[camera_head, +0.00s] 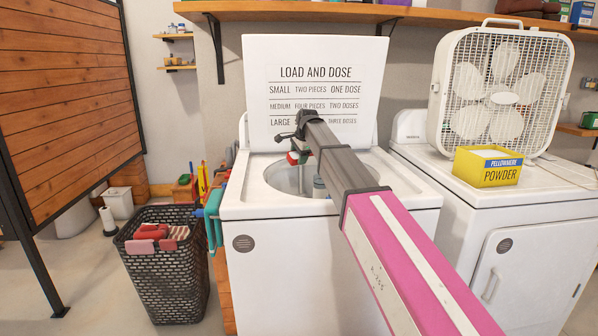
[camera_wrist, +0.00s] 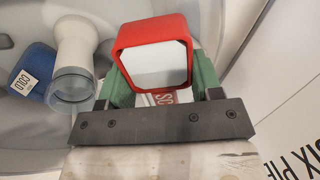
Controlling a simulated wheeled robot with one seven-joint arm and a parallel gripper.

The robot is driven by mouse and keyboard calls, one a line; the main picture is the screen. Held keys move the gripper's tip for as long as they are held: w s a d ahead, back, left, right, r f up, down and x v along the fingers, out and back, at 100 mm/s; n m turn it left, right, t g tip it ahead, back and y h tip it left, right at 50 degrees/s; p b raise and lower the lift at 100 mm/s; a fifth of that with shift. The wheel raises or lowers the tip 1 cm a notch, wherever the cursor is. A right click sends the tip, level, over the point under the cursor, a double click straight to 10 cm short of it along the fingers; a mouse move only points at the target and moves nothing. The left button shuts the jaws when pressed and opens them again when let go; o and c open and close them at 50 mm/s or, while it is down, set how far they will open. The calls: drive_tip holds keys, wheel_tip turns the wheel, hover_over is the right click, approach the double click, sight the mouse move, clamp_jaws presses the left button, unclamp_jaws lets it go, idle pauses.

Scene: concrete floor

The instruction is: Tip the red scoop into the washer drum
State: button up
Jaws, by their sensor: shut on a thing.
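The red scoop (camera_wrist: 128,42) is held between the green finger pads of my gripper (camera_wrist: 163,82). Its square mouth faces the wrist camera and shows a smooth pale surface inside; I cannot tell whether that is powder or the scoop's own inside. In the head view a bit of the red scoop (camera_head: 292,158) shows below my gripper (camera_head: 301,150), over the open top of the washer. The washer drum (camera_head: 285,178) is partly hidden by my arm. In the wrist view the drum (camera_wrist: 25,135) lies below and left of the scoop.
A white post with a clear cup (camera_wrist: 72,85) and a blue lettered piece (camera_wrist: 32,70) are in the drum. The raised lid (camera_head: 315,60) carries dosing text. A yellow powder box (camera_head: 487,168) and a fan (camera_head: 500,90) stand right. A laundry basket (camera_head: 165,275) stands left.

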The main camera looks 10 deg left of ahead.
drive_tip(key=shift+s+d+r+t+y, duration=0.15)
drive_tip(key=shift+s+d+t+y, duration=0.3)
drive_tip(key=shift+s+t, duration=0.15)
drive_tip(key=shift+s+d+r+t+y, duration=0.15)
drive_tip(key=shift+s+d+t+y, duration=0.3)
drive_tip(key=shift+s+t, duration=0.15)
idle(0.9)
drive_tip(key=shift+s+d+r+t+y, duration=0.2)
drive_tip(key=shift+t+y, duration=0.3)
drive_tip(key=shift+t, duration=0.2)
idle(0.6)
drive_tip(key=shift+s+d+r+t+y+p, duration=0.1)
drive_tip(key=shift+s+t+y+p, duration=0.05)
drive_tip(key=shift+t+y, duration=0.45)
drive_tip(key=shift+s+d+r+t+y+p, duration=0.15)
drive_tip(key=shift+t+y, duration=0.25)
drive_tip(key=shift+t, duration=0.4)
drive_tip(key=shift+s+d+r+t+y+p, duration=0.1)
drive_tip(key=shift+t+y, duration=0.4)
drive_tip(key=shift+t, duration=0.2)
idle(2.0)
drive_tip(key=shift+s+d, duration=0.1)
drive_tip(key=shift+s, duration=0.1)
